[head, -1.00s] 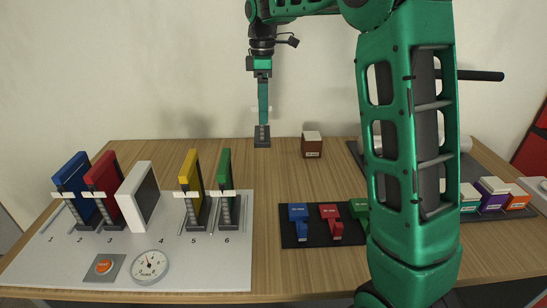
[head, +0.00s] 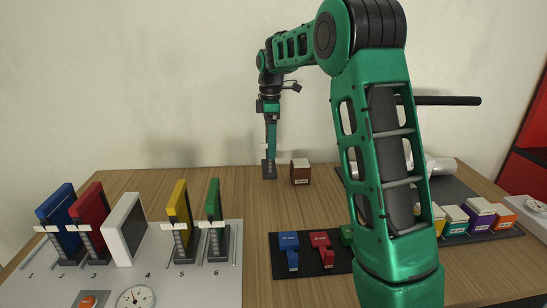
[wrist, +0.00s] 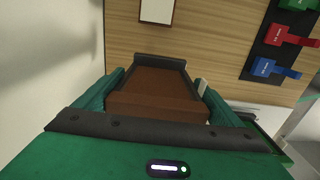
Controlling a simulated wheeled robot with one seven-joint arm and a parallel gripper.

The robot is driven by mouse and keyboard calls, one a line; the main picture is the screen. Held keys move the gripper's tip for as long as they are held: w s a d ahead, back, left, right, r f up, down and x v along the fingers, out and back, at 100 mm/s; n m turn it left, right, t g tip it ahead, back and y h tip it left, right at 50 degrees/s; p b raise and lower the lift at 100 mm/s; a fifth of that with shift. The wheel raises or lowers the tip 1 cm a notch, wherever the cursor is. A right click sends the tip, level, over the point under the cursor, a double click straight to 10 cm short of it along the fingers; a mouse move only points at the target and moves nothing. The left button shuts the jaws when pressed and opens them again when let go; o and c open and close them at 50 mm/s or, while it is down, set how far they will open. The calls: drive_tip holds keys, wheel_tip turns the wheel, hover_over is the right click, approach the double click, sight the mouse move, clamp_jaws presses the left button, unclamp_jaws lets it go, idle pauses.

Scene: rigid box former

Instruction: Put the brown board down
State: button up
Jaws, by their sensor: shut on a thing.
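The brown board (wrist: 155,88) lies between the green fingers of my gripper (wrist: 160,80) in the wrist view, and the gripper is shut on it. A dark piece (wrist: 160,62) crosses its far end. In the head view my gripper (head: 269,160) points down over the back of the wooden table. I cannot make out the board's brown face there, and whether its lower end touches the table is unclear.
A small brown box with a pale top (head: 300,174) stands just right of my gripper. A white panel (head: 140,285) at left carries several coloured boards. A black mat (head: 330,262) holds coloured pieces. Bare table (head: 255,210) lies in front.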

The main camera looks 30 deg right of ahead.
drive_tip(key=shift+w+d+f, duration=0.2)
drive_tip(key=shift+d+f, duration=0.25)
drive_tip(key=shift+f, duration=0.5)
drive_tip(key=shift+w+d+f, duration=0.15)
drive_tip(key=shift+d+f, duration=0.25)
drive_tip(key=shift+f, duration=0.55)
drive_tip(key=shift+w+d+f, duration=0.2)
drive_tip(key=shift+d+f, duration=0.25)
drive_tip(key=shift+f, duration=0.5)
drive_tip(key=shift+f, duration=0.1)
drive_tip(key=o, duration=1.5)
drive_tip(key=shift+c, duration=0.2)
